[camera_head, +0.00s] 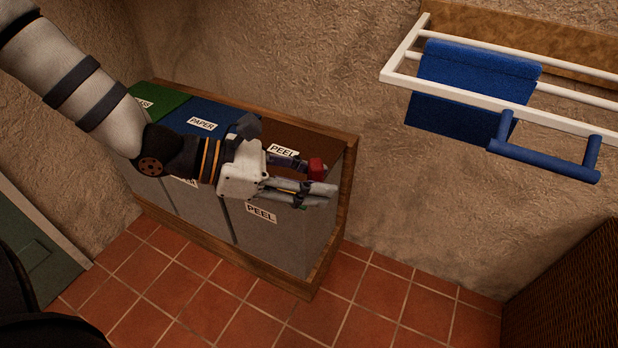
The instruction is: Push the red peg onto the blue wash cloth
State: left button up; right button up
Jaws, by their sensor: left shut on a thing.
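My left gripper (307,182) reaches in from the left over the bin marked PEEL. It is shut on the red peg (316,167), which shows as a small red piece at the fingertips; the fingers hide the rest of it. The blue wash cloth (470,80) hangs over the white rail rack on the wall at the upper right, well apart from the gripper and the peg. My right gripper is not in view.
A wooden-framed bin unit (346,190) stands against the wall below my left arm, with green, blue and brown lids. The white rack (400,80) juts from the wall, with a blue bar (545,163) at its front. Open air lies between bins and rack.

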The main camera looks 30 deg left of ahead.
pick_arm(q)
jog(key=shift+s+d+r, duration=0.15)
jog(key=shift+s+d, duration=0.15)
jog(key=shift+s, duration=0.05)
jog(key=shift+s+d+r+m+h, duration=0.15)
jog(key=shift+d+r+m+h, duration=0.2)
jog(key=shift+d, duration=0.25)
jog(key=shift+w+a+r+t, duration=0.2)
jog(key=shift+w+a, duration=0.1)
jog(key=shift+a, duration=0.15)
jog(key=shift+w+a+r+t, duration=0.15)
jog(key=shift+w+a, duration=0.15)
jog(key=shift+a, duration=0.15)
jog(key=shift+w+n, duration=0.1)
jog(key=shift+n, duration=0.35)
jog(key=shift+f, duration=0.1)
